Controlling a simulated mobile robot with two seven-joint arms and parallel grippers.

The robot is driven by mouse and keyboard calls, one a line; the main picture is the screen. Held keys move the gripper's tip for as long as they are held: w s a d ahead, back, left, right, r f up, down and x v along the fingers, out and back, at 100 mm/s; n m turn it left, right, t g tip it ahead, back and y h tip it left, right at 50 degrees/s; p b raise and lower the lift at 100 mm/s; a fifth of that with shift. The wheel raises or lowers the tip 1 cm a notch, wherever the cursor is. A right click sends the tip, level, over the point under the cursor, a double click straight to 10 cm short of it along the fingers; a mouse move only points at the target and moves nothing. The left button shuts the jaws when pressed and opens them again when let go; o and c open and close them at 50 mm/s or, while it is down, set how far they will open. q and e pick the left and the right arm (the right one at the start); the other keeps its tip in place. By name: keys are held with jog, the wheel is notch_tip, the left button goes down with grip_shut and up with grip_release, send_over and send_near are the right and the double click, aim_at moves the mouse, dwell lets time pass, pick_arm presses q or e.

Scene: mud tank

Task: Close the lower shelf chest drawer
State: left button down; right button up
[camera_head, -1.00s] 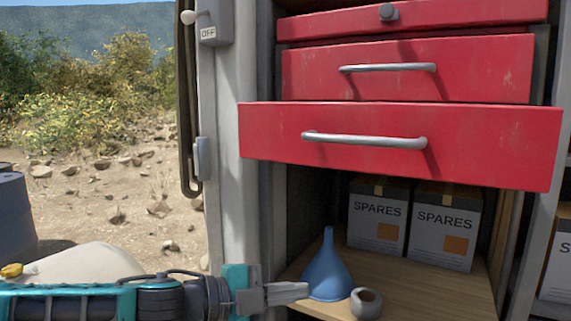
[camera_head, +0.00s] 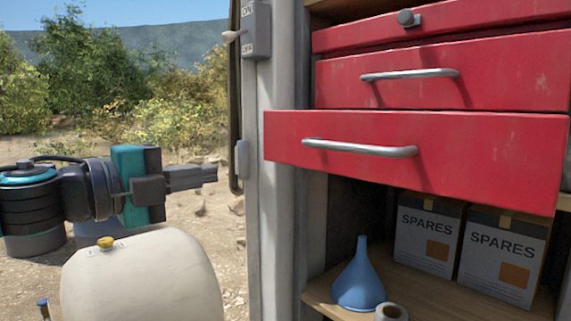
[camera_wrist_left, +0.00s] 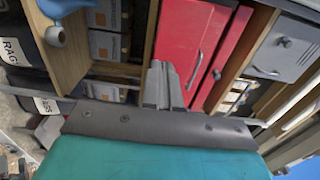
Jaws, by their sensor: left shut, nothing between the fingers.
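The red lower chest drawer (camera_head: 480,150) stands pulled out, its front well forward of the drawer above. Its silver handle (camera_head: 360,147) runs across the front. My left gripper (camera_head: 214,174) is shut and empty, left of the cabinet post and apart from the drawer, at a height a little below the handle. In the left wrist view the gripper fingers (camera_wrist_left: 158,68) point toward the cabinet, and a red drawer front (camera_wrist_left: 188,35) shows beyond them. My right gripper is not in view.
The upper red drawers (camera_head: 480,75) sit further back. A grey cabinet post (camera_head: 280,230) with a switch box (camera_head: 256,32) stands between gripper and drawers. A blue funnel (camera_head: 358,285), a grey roll (camera_head: 391,313) and SPARES boxes (camera_head: 428,235) are on the shelf below.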

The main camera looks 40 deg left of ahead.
pick_arm(q)
jog(key=b, duration=0.4)
send_near(285, 160)
jog(key=w, duration=0.4)
jog(key=shift+w+d, duration=0.3)
jog(key=shift+w, duration=0.1)
jog(key=shift+w+p, duration=0.35)
jog(key=shift+w, duration=0.7)
